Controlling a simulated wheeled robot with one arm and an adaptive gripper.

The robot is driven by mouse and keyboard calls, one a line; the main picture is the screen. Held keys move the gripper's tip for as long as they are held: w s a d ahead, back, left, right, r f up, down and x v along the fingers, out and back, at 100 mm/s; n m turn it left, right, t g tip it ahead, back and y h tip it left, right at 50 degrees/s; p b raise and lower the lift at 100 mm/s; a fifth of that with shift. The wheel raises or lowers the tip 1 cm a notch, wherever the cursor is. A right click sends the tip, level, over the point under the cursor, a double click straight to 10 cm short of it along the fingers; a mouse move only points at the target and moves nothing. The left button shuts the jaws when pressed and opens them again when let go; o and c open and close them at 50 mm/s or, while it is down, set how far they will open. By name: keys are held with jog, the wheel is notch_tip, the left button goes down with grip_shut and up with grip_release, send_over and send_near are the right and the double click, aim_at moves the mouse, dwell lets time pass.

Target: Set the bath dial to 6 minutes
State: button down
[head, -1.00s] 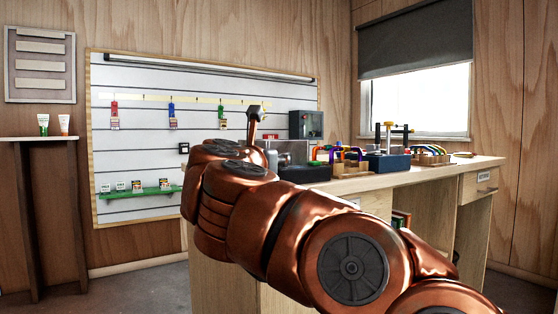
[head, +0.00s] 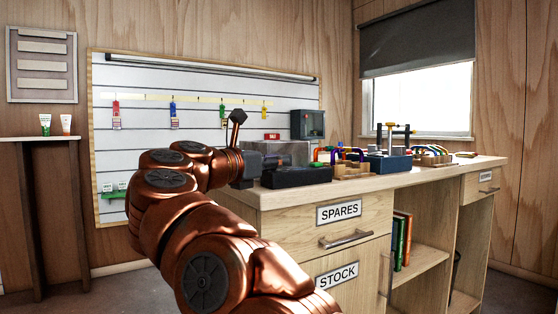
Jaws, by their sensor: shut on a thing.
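The grey metal box that looks like the bath (head: 290,151) stands at the left end of the workbench in the head view. Its dial does not show clearly; my gripper and the dark tray in front cover that area. My gripper (head: 262,164) is a dark shape at the end of my copper arm, pointing right against the left side of the box. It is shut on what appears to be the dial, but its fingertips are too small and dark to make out. The dial's setting cannot be read.
A dark tray (head: 296,177) sits at the bench's front left edge. Coloured carabiners on a wooden rack (head: 352,169) and a blue-grey block (head: 390,163) stand further right. A dark cabinet (head: 307,125) is behind. Drawers labelled SPARES (head: 339,212) and STOCK face me.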

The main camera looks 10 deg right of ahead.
jog(key=shift+a+r, duration=0.1)
jog(key=shift+a, duration=0.15)
jog(key=c, duration=1.2)
grip_release()
jog(key=shift+a, duration=0.1)
jog(key=shift+v, duration=3.95)
